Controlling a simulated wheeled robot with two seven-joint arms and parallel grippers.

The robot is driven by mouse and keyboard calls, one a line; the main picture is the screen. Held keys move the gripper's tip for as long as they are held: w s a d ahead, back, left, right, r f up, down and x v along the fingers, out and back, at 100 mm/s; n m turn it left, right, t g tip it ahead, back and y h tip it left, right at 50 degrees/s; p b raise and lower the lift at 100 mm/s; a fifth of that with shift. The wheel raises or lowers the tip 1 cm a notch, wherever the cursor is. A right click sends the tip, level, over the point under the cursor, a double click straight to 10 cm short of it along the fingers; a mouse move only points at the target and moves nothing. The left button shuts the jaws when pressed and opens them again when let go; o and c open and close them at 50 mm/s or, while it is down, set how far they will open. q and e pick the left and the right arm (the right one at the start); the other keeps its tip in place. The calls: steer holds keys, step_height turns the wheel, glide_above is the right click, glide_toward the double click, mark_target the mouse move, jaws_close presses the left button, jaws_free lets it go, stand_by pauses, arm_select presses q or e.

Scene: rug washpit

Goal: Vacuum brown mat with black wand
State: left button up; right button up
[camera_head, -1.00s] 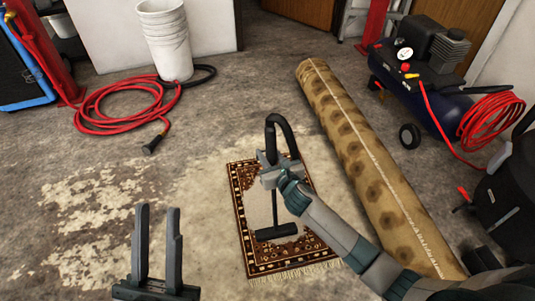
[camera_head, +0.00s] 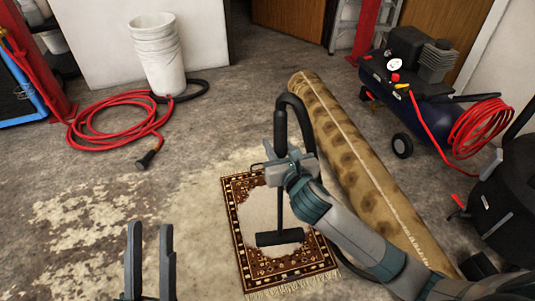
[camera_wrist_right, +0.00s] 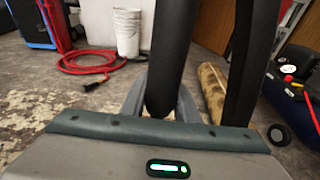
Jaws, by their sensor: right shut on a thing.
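The brown mat (camera_head: 265,264) lies flat on the floor at the lower middle of the head view, with a patterned border, pale fringe and a large pale patch over its middle. The black wand (camera_head: 280,237) stands near upright, its wide head at the lower part of the mat, apparently touching it. My right gripper (camera_head: 290,166) is shut on the wand's tube above the mat. In the right wrist view the wand's tube (camera_wrist_right: 170,50) runs up between the fingers. My left gripper (camera_head: 149,250) is open and empty, left of the mat, partly cut off below.
A rolled rug (camera_head: 345,145) lies just right of the mat. A blue compressor (camera_head: 425,105) with a coiled red hose and a black vacuum canister (camera_head: 510,215) stand at the right. A red hose (camera_head: 110,145) and white buckets (camera_head: 160,60) are behind left. The floor left of the mat is free.

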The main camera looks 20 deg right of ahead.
mark_target(286, 137)
steer(key=s+r, duration=0.2)
steer(key=s+d+r, duration=0.1)
steer(key=s+r, duration=0.1)
steer(key=s, duration=0.1)
steer(key=s+r, duration=0.2)
steer(key=r, duration=0.1)
steer(key=shift+s+d, duration=0.2)
steer(key=shift+s, duration=0.1)
steer(key=shift+s+d+r, duration=0.1)
steer(key=shift+s+r, duration=0.2)
steer(key=shift+s, duration=0.1)
steer(key=shift+d, duration=0.15)
